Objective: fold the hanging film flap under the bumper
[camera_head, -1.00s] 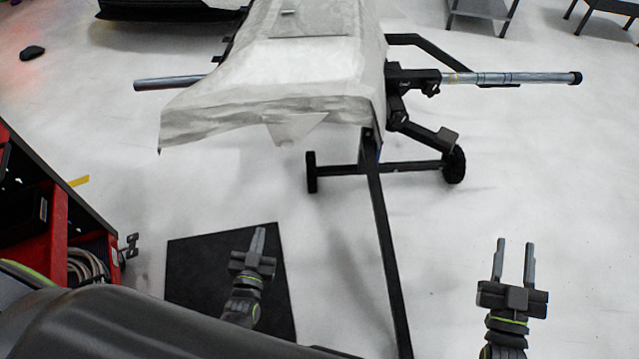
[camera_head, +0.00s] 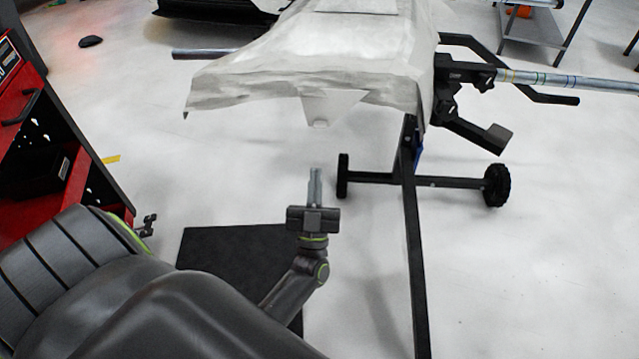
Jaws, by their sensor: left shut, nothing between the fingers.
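The bumper, covered in whitish film (camera_head: 300,62), rests on a black stand at the top middle. A pointed film flap (camera_head: 330,104) hangs below its front edge, with a small rounded tip at the bottom. My left gripper (camera_head: 316,172) is shut and empty, its fingers pointing up the picture toward the flap. In the picture it is a little below the flap tip and apart from it. The underside of the bumper is hidden. My right gripper is out of view.
The stand's black leg (camera_head: 415,240) runs down right of my left gripper, with a wheeled crossbar (camera_head: 385,178) behind. A red tool cart (camera_head: 25,115) stands at the left. A dark mat (camera_head: 225,255) lies on the floor.

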